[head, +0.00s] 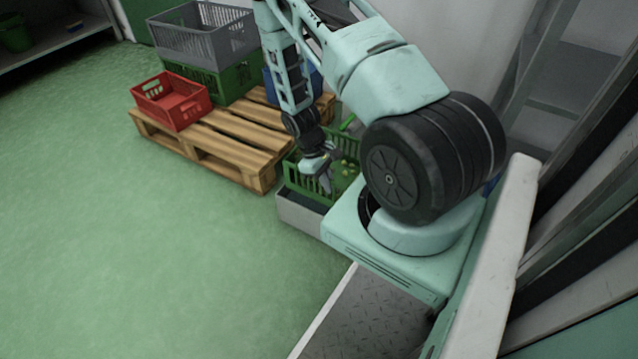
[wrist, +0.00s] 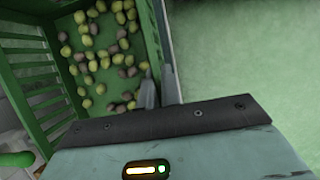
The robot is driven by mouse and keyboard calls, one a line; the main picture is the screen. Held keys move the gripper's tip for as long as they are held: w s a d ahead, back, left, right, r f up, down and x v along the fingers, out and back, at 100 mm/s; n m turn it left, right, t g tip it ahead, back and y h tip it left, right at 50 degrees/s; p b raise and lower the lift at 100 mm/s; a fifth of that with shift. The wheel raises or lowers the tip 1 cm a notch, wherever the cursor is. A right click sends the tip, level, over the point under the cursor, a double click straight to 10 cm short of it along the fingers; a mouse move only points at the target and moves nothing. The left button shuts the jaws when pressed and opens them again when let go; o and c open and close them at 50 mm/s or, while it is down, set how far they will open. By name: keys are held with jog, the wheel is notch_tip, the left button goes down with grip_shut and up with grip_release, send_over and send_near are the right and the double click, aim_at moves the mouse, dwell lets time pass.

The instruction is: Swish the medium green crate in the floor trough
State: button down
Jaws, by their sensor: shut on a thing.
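The medium green crate (head: 297,180) is in the head view, partly behind my arm. It sits at the grey floor trough (head: 300,212), its lower part hidden by the trough's wall; I cannot tell whether it touches the bottom. My gripper (head: 325,184) reaches down to the crate's near side. In the wrist view my gripper (wrist: 160,92) is shut on the rim of one slatted side wall of the crate (wrist: 152,42). Several yellow-green and dull purple olives (wrist: 96,50) lie loose on the crate's floor.
A wooden pallet (head: 225,138) stands behind the trough. It bears a red crate (head: 172,105), a grey crate (head: 205,38) on a green crate (head: 232,82), and a blue crate (head: 271,88). The green floor at left (head: 130,250) is clear.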

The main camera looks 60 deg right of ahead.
aim_at(321, 202)
jog(key=shift+w, duration=0.45)
notch_tip(321, 202, down, 14)
jog(key=b, duration=1.3)
jog(key=shift+r, duration=0.25)
